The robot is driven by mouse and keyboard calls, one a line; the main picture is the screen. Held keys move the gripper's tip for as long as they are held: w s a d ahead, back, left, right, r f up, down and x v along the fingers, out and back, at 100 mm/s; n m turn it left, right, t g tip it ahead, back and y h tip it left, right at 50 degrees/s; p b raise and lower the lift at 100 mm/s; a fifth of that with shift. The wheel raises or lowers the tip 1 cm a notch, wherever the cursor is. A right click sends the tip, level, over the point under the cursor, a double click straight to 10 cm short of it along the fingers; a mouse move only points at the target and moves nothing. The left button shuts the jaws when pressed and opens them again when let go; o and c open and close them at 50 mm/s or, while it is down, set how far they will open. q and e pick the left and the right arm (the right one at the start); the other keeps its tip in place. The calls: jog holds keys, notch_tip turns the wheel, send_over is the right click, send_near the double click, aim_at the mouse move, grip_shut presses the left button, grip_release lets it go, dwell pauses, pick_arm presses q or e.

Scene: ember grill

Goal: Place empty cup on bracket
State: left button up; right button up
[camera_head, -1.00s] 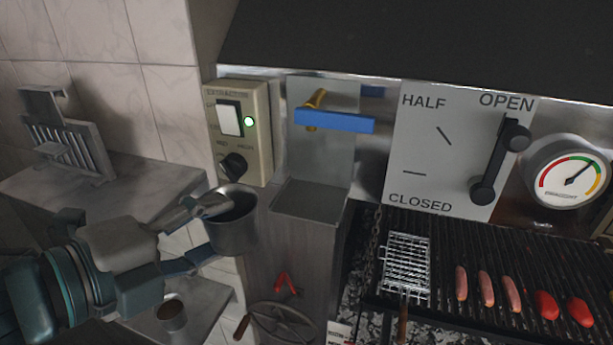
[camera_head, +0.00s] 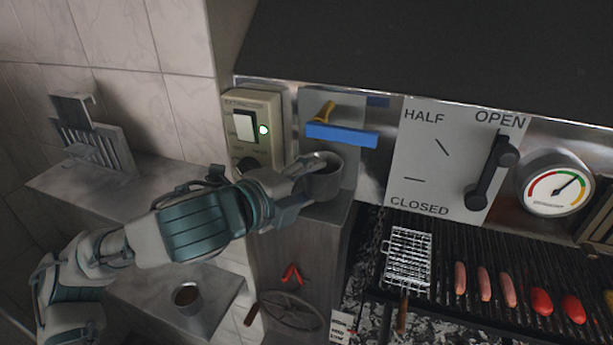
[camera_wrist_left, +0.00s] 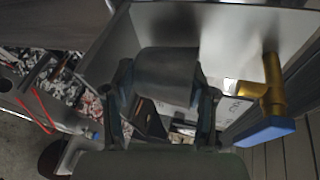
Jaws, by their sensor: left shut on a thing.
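My left gripper (camera_head: 303,185) is shut on a grey metal cup (camera_head: 325,184). The cup is upright, at the metal bracket (camera_head: 345,205) below the blue-handled brass tap (camera_head: 342,135). I cannot tell whether its base touches the bracket's shelf. In the left wrist view the cup (camera_wrist_left: 167,75) sits between the two fingers (camera_wrist_left: 165,100), with the tap's blue handle (camera_wrist_left: 262,132) to the right. My right gripper is not in view.
A second cup (camera_head: 187,297) with dark contents stands on the lower ledge. A switch box (camera_head: 253,130) is left of the tap. The grill (camera_head: 500,260) with a wire basket, sausages and red pieces lies to the right.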

pick_arm(q)
jog(key=shift+a+f, duration=0.1)
jog(key=shift+a, duration=0.1)
jog(key=shift+f, duration=0.1)
jog(key=shift+s+f+b, duration=0.1)
jog(key=shift+f+b, duration=0.2)
jog(key=shift+f, duration=0.25)
jog(key=o, duration=0.9)
jog(key=shift+f, duration=0.2)
